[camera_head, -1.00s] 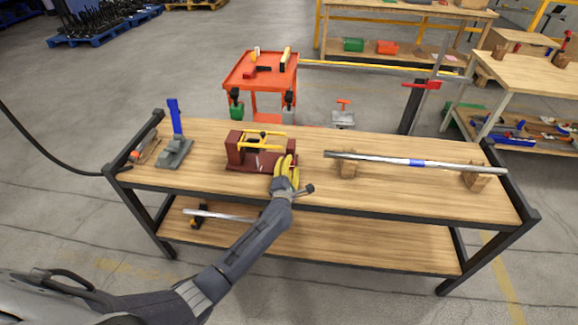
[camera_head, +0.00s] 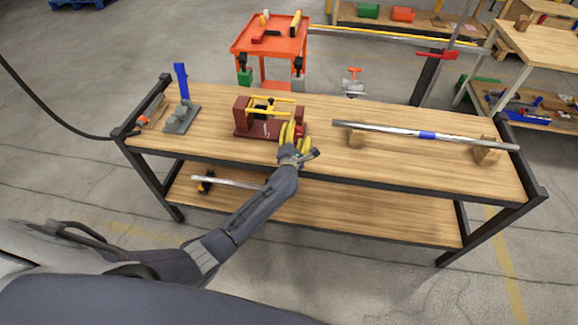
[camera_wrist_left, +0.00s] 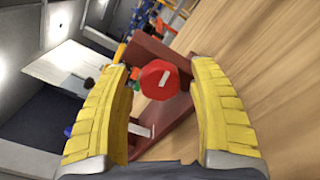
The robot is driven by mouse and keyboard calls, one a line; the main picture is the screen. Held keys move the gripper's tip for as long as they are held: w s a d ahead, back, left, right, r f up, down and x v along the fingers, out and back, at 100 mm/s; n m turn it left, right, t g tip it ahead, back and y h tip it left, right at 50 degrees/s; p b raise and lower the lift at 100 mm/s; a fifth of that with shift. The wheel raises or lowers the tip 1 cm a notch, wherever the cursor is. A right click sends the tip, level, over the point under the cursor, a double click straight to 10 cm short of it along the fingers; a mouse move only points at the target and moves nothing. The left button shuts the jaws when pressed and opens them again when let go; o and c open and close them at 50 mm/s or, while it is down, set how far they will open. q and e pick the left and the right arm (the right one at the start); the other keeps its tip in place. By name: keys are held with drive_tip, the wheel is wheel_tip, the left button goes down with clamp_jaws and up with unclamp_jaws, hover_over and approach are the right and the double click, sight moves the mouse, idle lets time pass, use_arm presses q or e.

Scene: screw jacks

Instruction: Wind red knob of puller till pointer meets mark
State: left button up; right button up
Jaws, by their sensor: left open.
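The puller (camera_head: 256,128) is a dark red frame with yellow bars, standing on the workbench left of its middle. In the left wrist view its red knob (camera_wrist_left: 159,80) is an octagonal shape with a white line on its face. My left gripper (camera_head: 292,134), with yellow fingers, is at the puller's right end. In the left wrist view my left gripper (camera_wrist_left: 165,85) is open, and the knob shows between its fingertips. I cannot tell whether a finger touches it. The pointer and mark are too small to make out. My right gripper is not in view.
A grey clamp with a blue lever (camera_head: 182,105) stands left of the puller. A metal bar with a blue band (camera_head: 427,135) rests on wooden blocks to the right. An orange cart (camera_head: 270,42) stands behind the workbench (camera_head: 400,170). The bench front is mostly clear.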

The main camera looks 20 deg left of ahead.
use_arm(q)
drive_tip(key=n, duration=0.2)
drive_tip(key=shift+n, duration=0.4)
drive_tip(key=s+d+m, duration=0.2)
drive_tip(key=s, duration=1.5)
drive_tip(key=shift+d+m, duration=0.25)
drive_tip(key=shift+m, duration=0.05)
